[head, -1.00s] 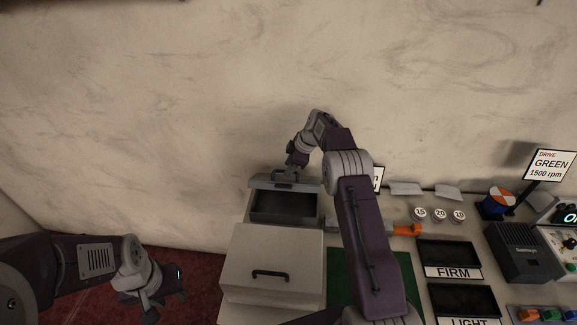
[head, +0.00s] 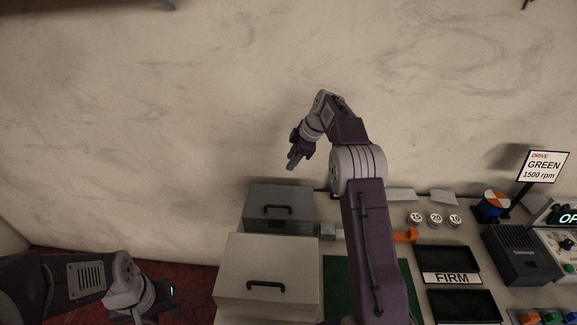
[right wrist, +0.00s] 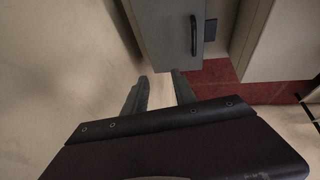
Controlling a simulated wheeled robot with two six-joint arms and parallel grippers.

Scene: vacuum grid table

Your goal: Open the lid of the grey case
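The grey case (head: 250,212) stands against the back wall in the head view, with its lid (head: 290,198) down and a dark handle (head: 277,209) on top. My right gripper (head: 291,163) is above the case, apart from it. In the right wrist view its two fingers (right wrist: 159,90) are spread with nothing between them, and the lid with its handle (right wrist: 193,35) lies beyond them. My left gripper (head: 152,312) is low at the left, far from the case, partly cut off by the picture edge; its fingers look spread and empty.
A larger pale box (head: 268,262) with a dark handle stands directly in front of the case. To the right are a green mat (head: 335,290), an orange-ended tool (head: 407,236), round numbered weights (head: 435,219) and black trays (head: 448,258).

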